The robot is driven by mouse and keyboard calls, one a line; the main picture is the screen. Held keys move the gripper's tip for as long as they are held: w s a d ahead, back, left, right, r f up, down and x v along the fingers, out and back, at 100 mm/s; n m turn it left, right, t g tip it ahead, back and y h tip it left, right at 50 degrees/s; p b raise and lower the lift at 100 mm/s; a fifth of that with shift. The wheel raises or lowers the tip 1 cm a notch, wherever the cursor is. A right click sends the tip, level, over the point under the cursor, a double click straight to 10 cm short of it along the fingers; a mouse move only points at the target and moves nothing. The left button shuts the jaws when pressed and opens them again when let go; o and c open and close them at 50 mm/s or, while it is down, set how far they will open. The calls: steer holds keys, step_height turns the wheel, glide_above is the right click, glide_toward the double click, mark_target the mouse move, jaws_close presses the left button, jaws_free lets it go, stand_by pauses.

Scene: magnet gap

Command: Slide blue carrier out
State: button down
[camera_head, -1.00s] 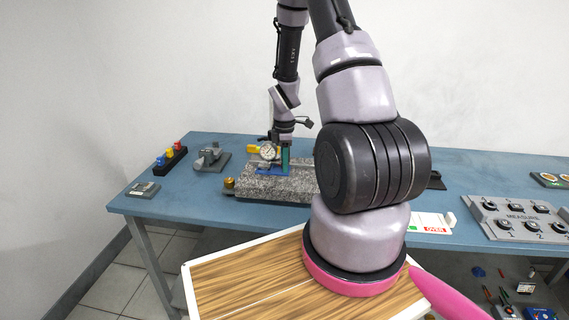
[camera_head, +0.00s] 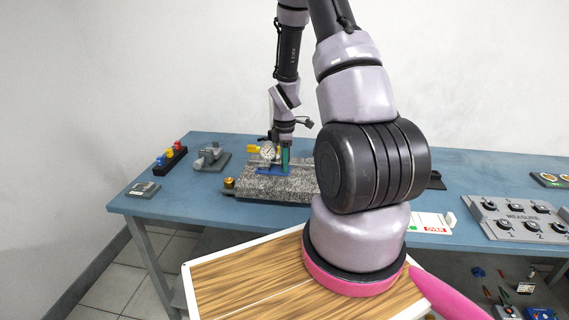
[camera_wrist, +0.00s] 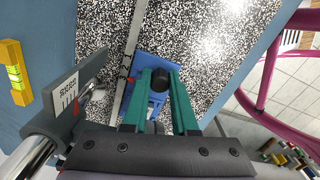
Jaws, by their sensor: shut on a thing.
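The blue carrier (camera_wrist: 142,62) lies on the speckled granite plate in the wrist view, against a pale strip at its left. In the head view the carrier (camera_head: 268,170) is a small blue piece under my gripper (camera_head: 285,160). In the wrist view my gripper (camera_wrist: 160,82) has its teal fingers either side of a black knob (camera_wrist: 160,80) on the carrier and is shut on it. The fingers and knob hide part of the carrier.
The granite plate (camera_head: 300,184) rests on the blue table (camera_head: 240,208). A dial gauge (camera_head: 268,151) stands close beside my gripper. A yellow level (camera_wrist: 14,72) and a grey scale plate (camera_wrist: 72,95) are left in the wrist view. Granite is bare above and right of the carrier there.

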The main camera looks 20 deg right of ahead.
steer(key=s+d, duration=0.2)
steer(key=d, duration=0.1)
steer(key=s+d, duration=0.2)
steer(key=d, duration=0.1)
steer(key=s+d, duration=0.2)
steer(key=d, duration=0.1)
steer(key=shift+d, duration=0.1)
steer(key=c, duration=0.7)
jaws_free()
steer(key=shift+s+d, duration=0.1)
steer(key=shift+r, duration=0.15)
step_height(320, 180, up, 10)
steer(key=shift+r, duration=0.25)
